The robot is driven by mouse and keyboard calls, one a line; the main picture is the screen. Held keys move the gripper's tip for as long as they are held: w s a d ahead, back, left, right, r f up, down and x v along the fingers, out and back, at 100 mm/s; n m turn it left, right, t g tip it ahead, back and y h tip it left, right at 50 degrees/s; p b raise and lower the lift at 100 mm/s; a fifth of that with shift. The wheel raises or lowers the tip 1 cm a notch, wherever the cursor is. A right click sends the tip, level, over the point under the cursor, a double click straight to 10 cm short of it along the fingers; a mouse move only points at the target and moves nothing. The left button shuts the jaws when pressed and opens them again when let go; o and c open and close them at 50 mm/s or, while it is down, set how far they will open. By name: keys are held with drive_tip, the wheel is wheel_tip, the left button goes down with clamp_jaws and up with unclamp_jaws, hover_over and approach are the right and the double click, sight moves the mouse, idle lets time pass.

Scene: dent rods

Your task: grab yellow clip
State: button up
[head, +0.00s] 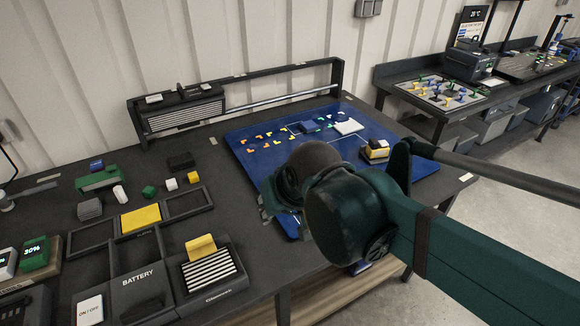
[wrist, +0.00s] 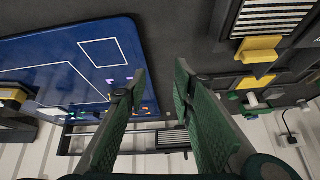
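A bent yellow piece, which looks like the yellow clip (head: 202,247), sits at the back edge of a striped dark device (head: 212,274) at the front of the table in the head view. It also shows at upper right in the wrist view (wrist: 260,48). My gripper (wrist: 160,72) is open, with its two green fingers apart and nothing between them. It is over the table, to the right of the clip in the head view, where my arm hides most of it.
A yellow block (head: 140,219) lies in a dark tray behind the clip. A blue mat (head: 405,178) with small coloured pieces and a yellow-black object (head: 376,150) is at right. A dark frame (head: 340,75) stands along the back. Bare table lies between tray and mat.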

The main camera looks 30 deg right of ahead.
drive_tip(key=w+d+r+m+g+p, duration=0.2)
drive_tip(key=w+d+m+p, duration=0.25)
drive_tip(key=w, duration=0.25)
drive_tip(key=w+d+r+m+g+p, duration=0.1)
drive_tip(key=w+d+r+m+p, duration=0.15)
drive_tip(key=w+m+p, duration=0.35)
drive_tip(key=w+d+f+m+g+p, duration=0.1)
drive_tip(key=w+d+f+p, duration=0.1)
drive_tip(key=w+d, duration=0.1)
drive_tip(key=w+d+f+m+g+p, duration=0.1)
drive_tip(key=w+d+f+m+p, duration=0.1)
drive_tip(key=w+d, duration=0.1)
drive_tip(key=w+d+f+m+g+p, duration=0.1)
drive_tip(key=w+d+f+m+p, duration=0.1)
drive_tip(key=w+d+f+p, duration=0.1)
drive_tip(key=shift+w+d+f+m, duration=0.1)
drive_tip(key=shift+w+d, duration=0.1)
drive_tip(key=shift+w, duration=0.25)
drive_tip(key=shift+w+d+r+m, duration=0.1)
drive_tip(key=shift+w+d, duration=0.1)
drive_tip(key=shift+w, duration=0.25)
drive_tip(key=shift+w+d+f+m, duration=0.1)
drive_tip(key=shift+w+d, duration=0.1)
drive_tip(key=shift+w, duration=0.25)
drive_tip(key=shift+w+d+f+m+g, duration=0.25)
drive_tip(key=shift+d+f+g, duration=0.1)
drive_tip(key=shift+f, duration=0.15)
drive_tip(key=shift+f, duration=0.1)
drive_tip(key=shift+s+f, duration=0.1)
drive_tip(key=shift+f, duration=1.1)
